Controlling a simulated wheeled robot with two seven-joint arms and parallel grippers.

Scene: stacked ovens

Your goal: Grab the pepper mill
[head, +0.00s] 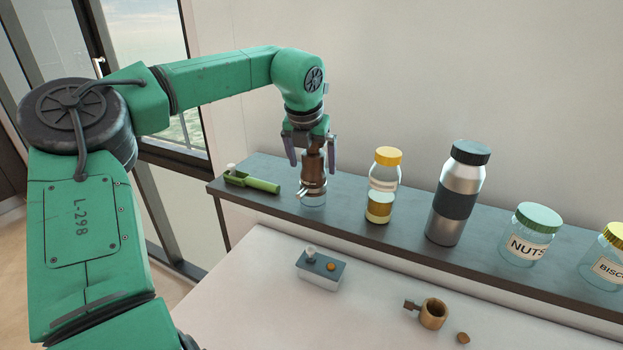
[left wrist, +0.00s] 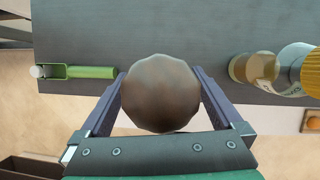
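The pepper mill (head: 314,180) stands upright on the dark shelf, with a brown body and a clear lower part. My left gripper (head: 312,158) points down over it from above, with one finger on each side of its upper part. The fingers are spread wide and look open around the mill. In the left wrist view the mill's round brown top (left wrist: 161,93) sits between the two fingers of my left gripper (left wrist: 160,76). It hides part of the fingertips, so contact is hard to tell. My right gripper is not in view.
On the dark shelf (head: 350,222), a green peeler-like tool (head: 255,183) lies left of the mill. A yellow-lidded jar (head: 381,185), a steel bottle (head: 457,195) and a nuts jar (head: 528,237) stand to its right. A small box (head: 320,270) and a wooden cup (head: 433,313) are on the lower white surface.

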